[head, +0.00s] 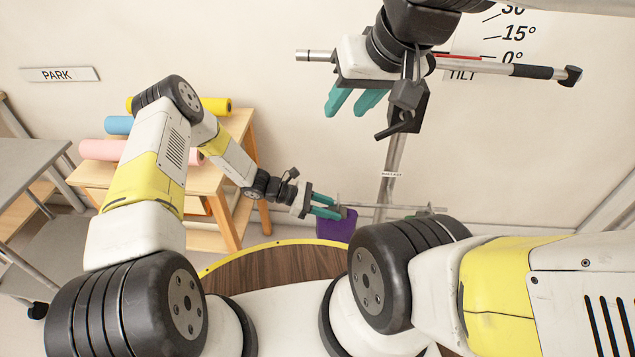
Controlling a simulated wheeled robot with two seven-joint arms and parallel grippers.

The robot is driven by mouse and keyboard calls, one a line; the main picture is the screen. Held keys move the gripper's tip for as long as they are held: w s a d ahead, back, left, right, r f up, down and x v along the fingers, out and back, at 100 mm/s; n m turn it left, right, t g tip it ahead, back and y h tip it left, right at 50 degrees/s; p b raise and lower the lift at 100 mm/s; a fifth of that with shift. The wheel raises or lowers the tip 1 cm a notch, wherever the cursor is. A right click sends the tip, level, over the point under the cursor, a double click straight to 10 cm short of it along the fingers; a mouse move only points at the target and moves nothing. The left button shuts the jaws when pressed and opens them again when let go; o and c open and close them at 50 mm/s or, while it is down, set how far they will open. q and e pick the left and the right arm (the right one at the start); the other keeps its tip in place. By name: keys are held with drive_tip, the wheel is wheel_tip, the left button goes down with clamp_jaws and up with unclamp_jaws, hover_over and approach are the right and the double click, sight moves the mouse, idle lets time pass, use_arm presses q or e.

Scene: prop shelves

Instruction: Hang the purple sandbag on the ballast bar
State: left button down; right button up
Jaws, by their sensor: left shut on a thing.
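The purple sandbag (336,227) hangs below the teal fingertips of my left gripper (328,206), which is shut on its top. The ballast bar (405,208) is a thin grey bar low on a stand, under a small label. Its left end lies close to my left fingertips and the bag's top. I cannot tell whether the bag's loop is around the bar or beside it. My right gripper (354,101) is high up, in front of the tilt arm, with its teal fingers apart and nothing between them.
The stand's grey pole (396,155) rises behind the bar to a tilt arm (490,67) with a black grip. A wooden rack (235,130) with coloured rolls stands at left, a grey table (22,160) farther left. A PARK sign (60,74) is on the wall.

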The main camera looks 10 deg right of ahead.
sight(352, 215)
use_arm(q)
drive_tip(key=shift+s+d+r, duration=0.1)
drive_tip(key=shift+s+d, duration=0.2)
drive_tip(key=shift+d, duration=0.75)
drive_tip(key=shift+s+d, duration=0.25)
drive_tip(key=shift+d, duration=0.75)
drive_tip(key=shift+s+d+r, duration=0.1)
drive_tip(key=shift+s+d, duration=0.2)
drive_tip(key=shift+d, duration=0.75)
drive_tip(key=shift+f, duration=0.35)
